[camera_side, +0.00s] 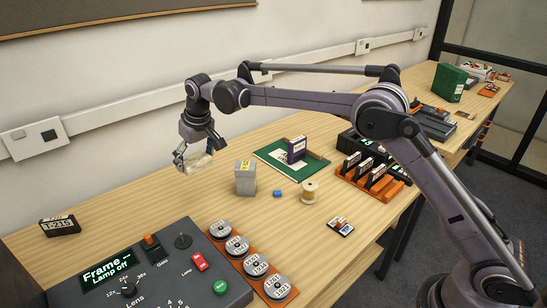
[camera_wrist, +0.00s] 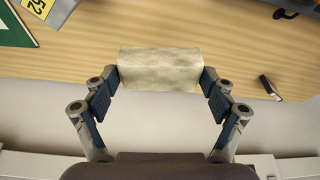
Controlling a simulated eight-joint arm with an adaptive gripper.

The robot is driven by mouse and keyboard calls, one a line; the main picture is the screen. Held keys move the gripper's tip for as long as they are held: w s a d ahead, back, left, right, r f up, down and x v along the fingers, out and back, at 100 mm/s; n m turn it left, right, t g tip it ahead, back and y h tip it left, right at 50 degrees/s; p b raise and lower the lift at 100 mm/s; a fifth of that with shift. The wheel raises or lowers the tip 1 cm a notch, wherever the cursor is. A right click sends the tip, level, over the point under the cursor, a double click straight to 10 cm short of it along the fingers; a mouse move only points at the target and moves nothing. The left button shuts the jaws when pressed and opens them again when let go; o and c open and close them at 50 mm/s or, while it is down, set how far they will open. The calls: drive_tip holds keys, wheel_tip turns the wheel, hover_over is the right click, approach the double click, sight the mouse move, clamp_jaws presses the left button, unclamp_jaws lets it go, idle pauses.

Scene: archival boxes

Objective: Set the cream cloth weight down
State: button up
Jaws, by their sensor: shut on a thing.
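The cream cloth weight (camera_wrist: 160,69) is a pale, block-shaped bundle between my two fingers in the wrist view. My gripper (camera_wrist: 160,78) is shut on it, with a blue-padded finger at each end. In the side view my gripper (camera_side: 194,158) points down over the back left of the wooden table, near the wall. The cloth weight (camera_side: 197,164) shows there as a pale shape, partly hidden by the fingers. It looks held above the wood, but the exact gap is hard to tell.
A grey box with a yellow label (camera_side: 245,178) stands just right of my gripper. A green tray (camera_side: 272,153), a blue piece (camera_side: 278,193) and a spool (camera_side: 310,192) lie beyond. A control panel (camera_side: 150,270) fills the front left. Bare wood (camera_side: 130,205) lies left of my gripper.

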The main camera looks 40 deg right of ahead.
drive_tip(key=r, duration=0.1)
drive_tip(key=d+r, duration=0.1)
drive_tip(key=shift+s+r, duration=0.25)
drive_tip(key=shift+r, duration=0.05)
drive_tip(key=s+d, duration=0.1)
drive_tip(key=s+d+r, duration=0.1)
drive_tip(key=d, duration=0.1)
drive_tip(key=shift+s+d+r, duration=0.15)
drive_tip(key=shift+s+d, duration=0.1)
drive_tip(key=s+d+f, duration=0.1)
drive_tip(key=s+d, duration=0.4)
drive_tip(key=s, duration=0.3)
drive_tip(key=s+d+m, duration=0.1)
drive_tip(key=s+d, duration=0.4)
drive_tip(key=s, duration=0.3)
drive_tip(key=s+d+f, duration=0.1)
drive_tip(key=s+d, duration=0.3)
drive_tip(key=s, duration=0.5)
drive_tip(key=w+a+f, duration=0.1)
drive_tip(key=a+f, duration=0.2)
drive_tip(key=f, duration=0.1)
drive_tip(key=w+a+f, duration=0.1)
drive_tip(key=a+f, duration=0.3)
drive_tip(key=w+a+f, duration=0.2)
drive_tip(key=a+f, duration=0.1)
drive_tip(key=f, duration=0.1)
drive_tip(key=shift+a, duration=0.25)
drive_tip(key=shift+f, duration=1.9)
drive_tip(key=shift+f, duration=0.15)
